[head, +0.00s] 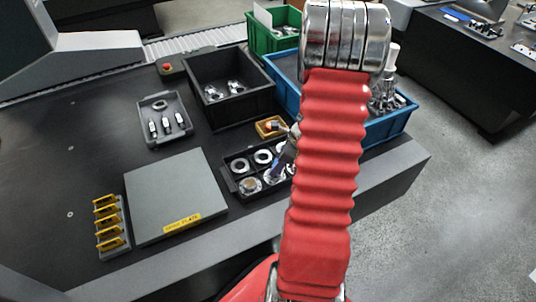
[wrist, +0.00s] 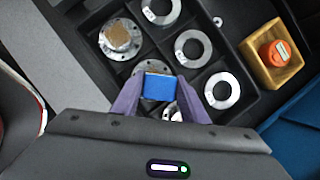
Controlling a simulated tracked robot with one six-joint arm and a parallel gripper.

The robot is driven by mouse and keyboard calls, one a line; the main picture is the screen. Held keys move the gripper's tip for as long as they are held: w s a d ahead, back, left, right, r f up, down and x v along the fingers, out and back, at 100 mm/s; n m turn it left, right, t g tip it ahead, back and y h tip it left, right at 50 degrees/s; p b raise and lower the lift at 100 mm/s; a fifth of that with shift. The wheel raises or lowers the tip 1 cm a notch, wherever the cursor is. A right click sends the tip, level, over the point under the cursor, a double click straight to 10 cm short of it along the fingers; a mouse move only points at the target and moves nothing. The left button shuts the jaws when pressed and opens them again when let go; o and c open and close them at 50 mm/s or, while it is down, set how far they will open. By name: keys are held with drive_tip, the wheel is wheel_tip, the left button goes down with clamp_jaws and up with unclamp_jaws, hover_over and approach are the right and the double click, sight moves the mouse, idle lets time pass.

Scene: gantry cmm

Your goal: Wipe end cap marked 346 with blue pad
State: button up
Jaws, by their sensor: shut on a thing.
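My gripper (wrist: 158,92) has purple fingers and is shut on the blue pad (wrist: 158,88), seen in the wrist view. The pad is over a round metal flanged part (wrist: 140,70) in the black compartment tray (wrist: 100,14); it hides much of that part, and I cannot tell whether they touch. Another flanged metal part (wrist: 121,37) with a brown patch on top lies up and left of it; it also shows in the head view (head: 250,185). Small labels on the parts are too small to read, so I cannot tell which is 346. In the head view my red arm hides part of the tray.
Several metal rings (wrist: 193,48) fill other compartments. A small wooden box (wrist: 266,66) holding an orange item stands beside the tray. The head view shows a grey plate (head: 175,195), a yellow-slotted rack (head: 109,224), a black bin (head: 232,103) and a blue bin (head: 392,127).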

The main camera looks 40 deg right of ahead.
drive_tip(key=shift+d, duration=0.3)
drive_tip(key=shift+s+d, duration=0.2)
drive_tip(key=shift+w+a, duration=0.15)
drive_tip(key=shift+a, duration=0.3)
drive_tip(key=shift+w+a, duration=0.25)
drive_tip(key=shift+a, duration=0.65)
drive_tip(key=shift+w+a, duration=0.2)
drive_tip(key=shift+a, duration=0.7)
wheel_tip(320, 180, up, 8)
drive_tip(key=shift+d, duration=0.1)
